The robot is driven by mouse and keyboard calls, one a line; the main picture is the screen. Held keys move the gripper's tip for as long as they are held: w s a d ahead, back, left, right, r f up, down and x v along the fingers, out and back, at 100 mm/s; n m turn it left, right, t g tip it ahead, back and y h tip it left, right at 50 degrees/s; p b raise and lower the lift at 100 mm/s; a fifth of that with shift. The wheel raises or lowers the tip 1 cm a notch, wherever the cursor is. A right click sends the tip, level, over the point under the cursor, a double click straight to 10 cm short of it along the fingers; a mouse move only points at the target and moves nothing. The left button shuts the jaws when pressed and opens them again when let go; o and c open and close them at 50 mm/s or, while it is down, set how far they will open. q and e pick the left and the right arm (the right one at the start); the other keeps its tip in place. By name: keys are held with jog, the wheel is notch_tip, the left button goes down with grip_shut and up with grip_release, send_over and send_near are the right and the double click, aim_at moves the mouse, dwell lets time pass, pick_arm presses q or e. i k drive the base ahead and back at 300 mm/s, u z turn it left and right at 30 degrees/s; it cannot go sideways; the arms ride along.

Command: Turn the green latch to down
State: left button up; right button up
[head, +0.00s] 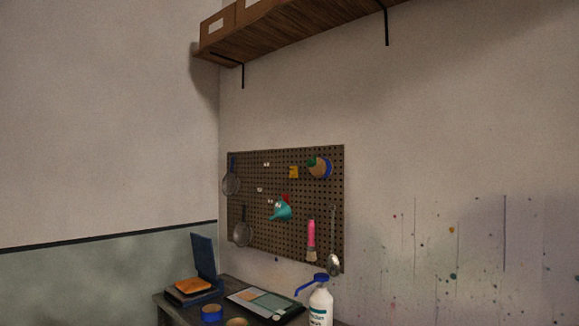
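I cannot make out a green latch in the head view. A teal, funnel-like object (281,210) hangs near the middle of the brown pegboard (300,226); it does not look like a latch. Neither my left gripper nor my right gripper is in view.
A dark table (172,302) at the bottom holds a white pump bottle (320,305), a dark tray (266,304), a blue stand (203,256) and a blue roll (211,314). A wooden shelf (300,32) with boxes juts from the wall above. The wall at right is bare and paint-spattered.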

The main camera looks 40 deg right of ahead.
aim_at(310, 162)
jog(key=i, duration=2.15)
jog(key=z, duration=3.85)
